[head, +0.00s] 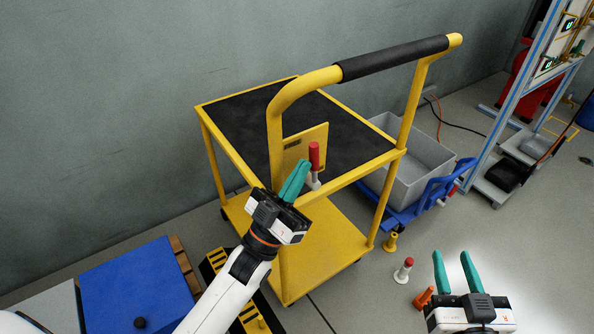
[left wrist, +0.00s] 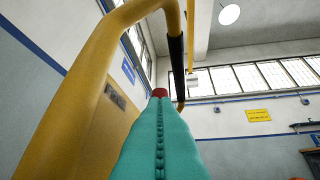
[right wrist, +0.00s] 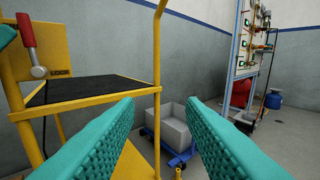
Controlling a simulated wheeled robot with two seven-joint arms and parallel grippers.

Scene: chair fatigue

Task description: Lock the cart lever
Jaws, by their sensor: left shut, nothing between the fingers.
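The cart lever (head: 314,157) has a red grip and a grey base and stands upright on the yellow plate of the yellow cart (head: 333,235). In the right wrist view the lever (right wrist: 26,31) points up, leaning slightly. Its red tip (left wrist: 160,92) shows just beyond my left fingertips in the left wrist view. My left gripper (head: 303,166) is shut and empty, its teal fingers right beside the lever; I cannot tell whether they touch it. My right gripper (head: 455,257) is open and empty, low at the right, apart from the cart.
The cart's handle (head: 395,58) arches above the lever. A grey crate (head: 420,180) on a blue dolly (head: 437,193) stands behind right. Red and white (head: 403,271), yellow (head: 390,242) and orange (head: 424,297) pieces lie near my right gripper. A blue box (head: 130,285) is at lower left.

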